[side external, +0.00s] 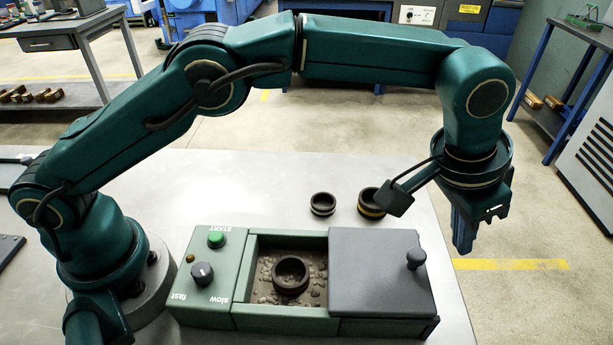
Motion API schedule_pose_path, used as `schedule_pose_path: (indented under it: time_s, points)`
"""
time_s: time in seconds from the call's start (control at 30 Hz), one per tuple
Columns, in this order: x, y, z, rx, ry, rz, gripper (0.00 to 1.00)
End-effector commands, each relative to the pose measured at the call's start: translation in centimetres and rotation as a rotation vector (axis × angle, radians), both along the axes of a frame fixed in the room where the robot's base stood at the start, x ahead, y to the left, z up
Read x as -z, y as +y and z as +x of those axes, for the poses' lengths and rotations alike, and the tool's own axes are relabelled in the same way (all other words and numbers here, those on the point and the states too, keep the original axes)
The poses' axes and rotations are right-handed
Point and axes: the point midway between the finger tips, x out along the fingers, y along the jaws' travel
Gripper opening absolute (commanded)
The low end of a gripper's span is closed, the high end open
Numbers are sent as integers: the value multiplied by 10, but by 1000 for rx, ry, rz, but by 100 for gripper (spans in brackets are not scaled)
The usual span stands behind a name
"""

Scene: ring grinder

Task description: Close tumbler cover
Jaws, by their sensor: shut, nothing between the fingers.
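The tumbler (240,322) is a green box on the grey table. Its dark grey cover (370,262) has slid to the right, and the left part of the basin is open. A round black knob (416,258) stands at the cover's right end. In the open basin (318,268), a dark ring (291,275) lies on small brown stones. My gripper (463,248) points down, shut and empty, to the right of the knob and apart from it. It looks higher than the cover, though its exact distance from the knob is hard to tell.
A dark ring (322,204) and a dark ring with a gold band (371,203) lie on the table (255,188) behind the tumbler. The control panel (208,268) at left has a green START button (216,239) and a black dial (202,274).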

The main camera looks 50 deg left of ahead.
Motion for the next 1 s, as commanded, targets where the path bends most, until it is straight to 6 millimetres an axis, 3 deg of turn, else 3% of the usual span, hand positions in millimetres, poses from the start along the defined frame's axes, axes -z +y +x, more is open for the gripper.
schedule_pose_path:
  time_s: [0.6, 1.0]
  points:
    - [-4, 17, -30, 2, -5, -5, 0]
    - [-4, 19, -34, 2, -6, -5, 0]
